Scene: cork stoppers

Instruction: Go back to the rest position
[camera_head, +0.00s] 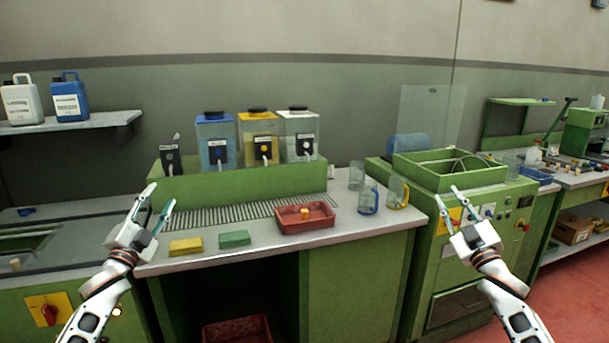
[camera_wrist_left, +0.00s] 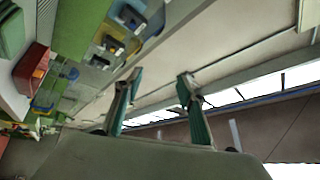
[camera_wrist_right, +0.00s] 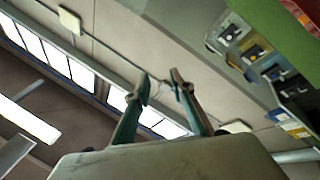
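My left gripper (camera_head: 159,200) is raised in front of the left part of the counter, with its fingers pointing up. It is empty, and its two fingers stand clearly apart in the left wrist view (camera_wrist_left: 157,78). My right gripper (camera_head: 447,193) is raised in front of the green machine, also pointing up. Its fingers are apart with nothing between them, as the right wrist view (camera_wrist_right: 161,76) also shows. Neither gripper appears to touch anything.
A yellow sponge (camera_head: 186,246) and a green sponge (camera_head: 234,239) lie near the counter's front edge. Glass mugs (camera_head: 368,198) stand right of the tray. Dispensers with blue (camera_head: 215,140), yellow (camera_head: 258,137) and clear (camera_head: 299,135) contents stand behind. A green machine (camera_head: 450,172) is at right.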

